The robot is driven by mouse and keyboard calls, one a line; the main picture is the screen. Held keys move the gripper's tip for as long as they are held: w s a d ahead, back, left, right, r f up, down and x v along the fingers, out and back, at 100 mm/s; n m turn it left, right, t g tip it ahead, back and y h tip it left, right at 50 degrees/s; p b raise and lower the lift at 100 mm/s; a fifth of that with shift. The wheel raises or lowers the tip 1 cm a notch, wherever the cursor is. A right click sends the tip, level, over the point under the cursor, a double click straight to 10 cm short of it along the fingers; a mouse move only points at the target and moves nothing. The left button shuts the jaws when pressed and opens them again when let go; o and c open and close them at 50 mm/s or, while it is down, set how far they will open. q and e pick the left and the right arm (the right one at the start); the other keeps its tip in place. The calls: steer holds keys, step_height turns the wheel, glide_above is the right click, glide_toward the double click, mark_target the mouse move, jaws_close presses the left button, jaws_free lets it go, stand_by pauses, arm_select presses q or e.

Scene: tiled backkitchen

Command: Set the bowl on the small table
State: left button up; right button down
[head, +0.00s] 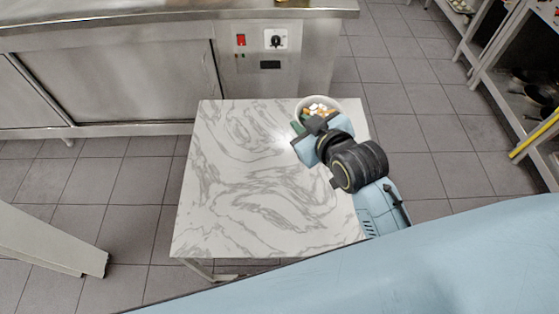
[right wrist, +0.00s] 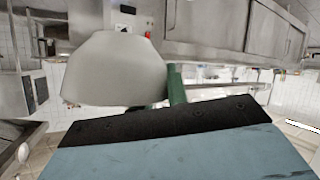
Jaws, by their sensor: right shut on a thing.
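The white bowl (head: 302,104) holds small white and orange pieces and shows at the far right corner of the small table (head: 240,190), which has a white marbled top. My right gripper (head: 313,123) is shut on the bowl's near side. Gripper and wrist hide part of the bowl. In the right wrist view the bowl's pale outer wall (right wrist: 115,70) is close in front of the gripper, beside a green piece (right wrist: 176,84). I cannot tell whether the bowl touches the tabletop or hangs just above it. My left gripper is not in view.
A steel counter (head: 120,75) with a red switch and a knob stands behind the table. Shelves (head: 510,70) with pans are at the right. Most of the tabletop is bare. Grey tiled floor (head: 420,130) is clear between table and shelves.

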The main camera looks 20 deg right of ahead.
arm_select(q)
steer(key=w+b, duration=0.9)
arm_select(e)
steer(key=w+f+n+y+b, duration=0.1)
steer(key=w+f+b, duration=0.1)
steer(key=f, duration=0.6)
steer(key=w+a+f+n+g+y+b, duration=0.1)
steer(key=w+f+n+y+b, duration=0.1)
steer(key=f+b, duration=0.3)
steer(key=w+f+n+g+y+b, duration=0.1)
steer(key=w+f+n+y+b, duration=0.1)
steer(key=f, duration=1.1)
steer(key=shift+w+a+f+b, duration=0.25)
steer(key=shift+w+b, duration=0.25)
steer(key=shift+b, duration=0.25)
steer(key=shift+f+b, duration=0.3)
steer(key=shift+f, duration=0.8)
step_height(320, 180, down, 2)
steer(key=shift+f+b, duration=0.1)
steer(key=shift+b, duration=0.65)
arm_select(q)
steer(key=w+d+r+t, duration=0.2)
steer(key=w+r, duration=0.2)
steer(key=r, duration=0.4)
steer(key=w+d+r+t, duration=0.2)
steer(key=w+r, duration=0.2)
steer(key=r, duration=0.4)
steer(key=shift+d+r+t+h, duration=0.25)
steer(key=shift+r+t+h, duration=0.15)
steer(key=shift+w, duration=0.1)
